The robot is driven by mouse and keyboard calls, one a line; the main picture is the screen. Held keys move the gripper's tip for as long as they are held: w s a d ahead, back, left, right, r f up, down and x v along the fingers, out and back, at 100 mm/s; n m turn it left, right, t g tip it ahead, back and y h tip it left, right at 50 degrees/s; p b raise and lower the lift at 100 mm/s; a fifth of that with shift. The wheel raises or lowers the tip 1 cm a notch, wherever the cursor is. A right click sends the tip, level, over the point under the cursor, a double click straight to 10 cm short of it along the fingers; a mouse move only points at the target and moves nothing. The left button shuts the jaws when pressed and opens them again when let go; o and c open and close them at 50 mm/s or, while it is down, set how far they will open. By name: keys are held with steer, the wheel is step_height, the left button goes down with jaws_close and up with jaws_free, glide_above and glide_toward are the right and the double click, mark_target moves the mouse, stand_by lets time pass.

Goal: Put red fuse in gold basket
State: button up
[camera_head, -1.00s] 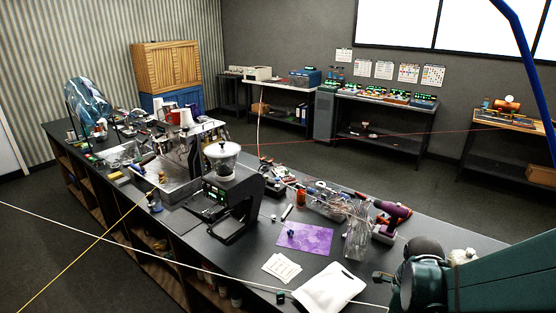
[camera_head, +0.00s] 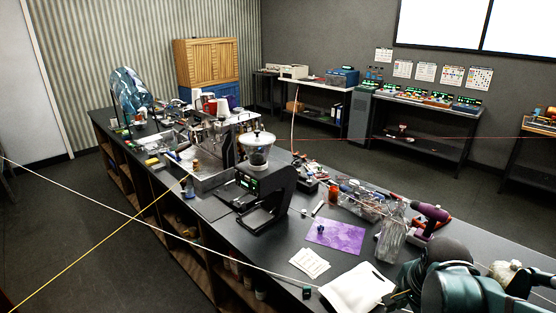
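I cannot make out a red fuse or a gold basket for certain at this distance. A small gold-brown piece (camera_head: 196,165) shows at the front of the espresso machine (camera_head: 212,150), too small to identify. The end of my arm is at the lower right, over the near end of the long bench (camera_head: 285,225). My gripper (camera_head: 400,297) shows only as a dark part beside a white pouch (camera_head: 355,288). Its fingers are not clear, and I see nothing held in it.
A black grinder (camera_head: 262,185) stands mid-bench. A purple mat (camera_head: 336,235), white cards (camera_head: 309,262), a clear bottle (camera_head: 392,240), an orange-red container (camera_head: 333,194) and a purple drill (camera_head: 431,213) lie nearer. A yellow cable (camera_head: 100,247) and a white cable (camera_head: 120,212) cross the view.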

steer(key=s+a+r+n+t+b, duration=0.2)
steer(key=a+r+n+t+b, duration=0.2)
steer(key=a+n, duration=0.7)
steer(key=shift+r+n+y+b, duration=0.4)
steer(key=shift+r+n+b, duration=0.45)
steer(key=shift+n, duration=1.55)
